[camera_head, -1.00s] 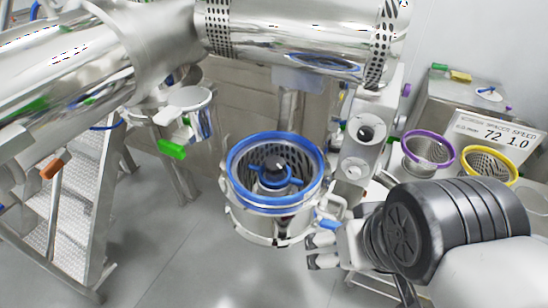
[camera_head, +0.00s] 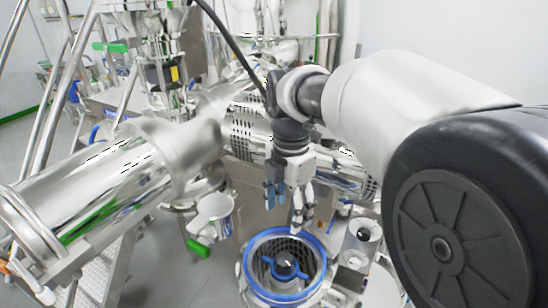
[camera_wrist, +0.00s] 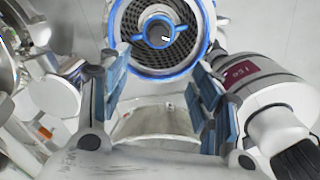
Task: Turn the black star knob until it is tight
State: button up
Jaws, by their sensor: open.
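The black knob (camera_head: 285,266) sits at the centre of a blue two-armed impeller (camera_head: 291,295) inside the blue-rimmed round housing (camera_head: 317,250). Its star shape is too small to make out. In the wrist view the knob (camera_wrist: 158,32) shows at the top middle, ahead of my fingers. My gripper (camera_head: 289,205) is open, with fingers pointing down, above the back of the housing and clear of the knob. It also shows in the wrist view (camera_wrist: 157,72), with blue-padded fingers apart and nothing between them.
A white-and-steel unit with a round black part (camera_head: 363,235) stands just right of the housing. A green-handled valve (camera_head: 198,248) is at the left.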

jog(key=b, duration=0.2)
send_near(284, 259)
jog(key=shift+n, duration=0.4)
notch_tip(284, 259, down, 8)
jog(key=shift+f, duration=0.25)
jog(key=shift+c, duration=0.4)
jog(key=shift+w, duration=0.1)
jog(key=c, duration=1)
